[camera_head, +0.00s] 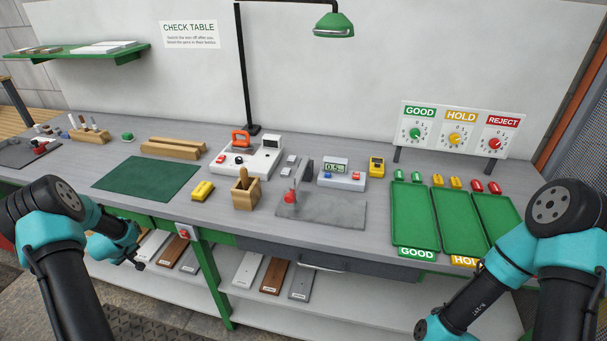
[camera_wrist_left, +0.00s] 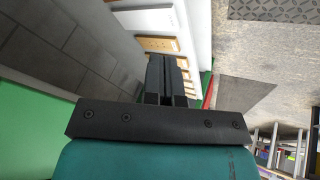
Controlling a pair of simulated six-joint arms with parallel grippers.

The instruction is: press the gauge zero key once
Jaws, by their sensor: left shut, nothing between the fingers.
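The gauge readout (camera_head: 342,181) is a white box with a small lit display (camera_head: 336,166); its digits are too small to read surely. The gauge stand (camera_head: 303,177), with a red part (camera_head: 290,197), stands on a grey plate (camera_head: 335,214) left of the readout. My left gripper (camera_head: 139,265) is low at the left, in front of the table edge, far from the readout. In the left wrist view its fingers (camera_wrist_left: 167,80) are shut and empty. My right gripper is out of view.
A wooden block holder (camera_head: 246,194), a yellow block (camera_head: 203,190) and a green mat (camera_head: 148,179) lie left of the gauge. A white device (camera_head: 247,158) stands behind. Green trays (camera_head: 413,213) lie to the right. A shelf with boards (camera_head: 271,276) is below the tabletop.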

